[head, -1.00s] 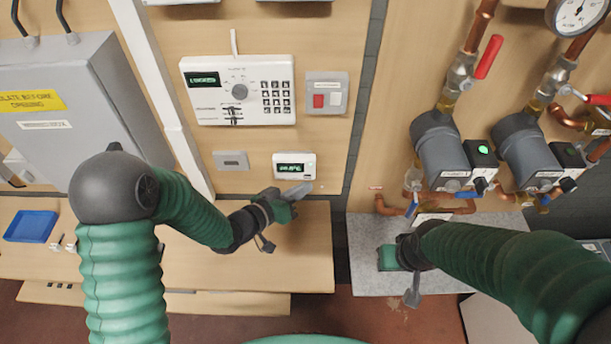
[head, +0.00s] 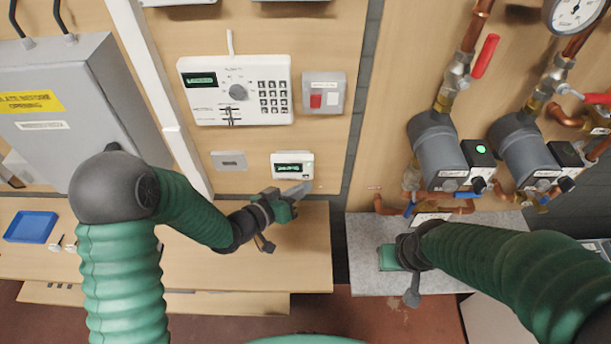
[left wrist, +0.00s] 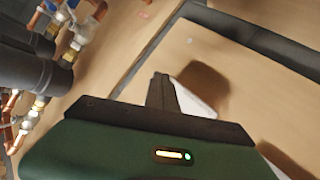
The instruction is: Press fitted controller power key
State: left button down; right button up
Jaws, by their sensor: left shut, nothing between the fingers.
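The small white controller (head: 292,159) is fixed on the wooden wall panel, with a lit green display; its lettering is too small to read surely. My left gripper (head: 302,188) is shut and empty, its fingertips at the controller's lower right edge. I cannot tell whether they touch it. In the left wrist view the dark fingers (left wrist: 160,92) stand together beside a white box end (left wrist: 194,97), which looks like the controller. The power key cannot be made out. My right gripper (head: 388,258) hangs over the grey worktop, its fingers hidden.
Above are a larger white keypad panel (head: 270,72) and a grey plate with red and white buttons (head: 323,92). A blank grey plate (head: 229,161) is left of the controller. Pumps (head: 437,148) and copper pipes are at the right. A wooden bench (head: 300,265) lies below.

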pick_arm(q)
jog(key=shift+w+d, duration=0.1)
jog(key=shift+w, duration=0.3)
jog(key=shift+r, duration=0.1)
jog(key=shift+w, duration=0.3)
dwell(0.4)
dwell(0.4)
jog(key=shift+s, duration=0.75)
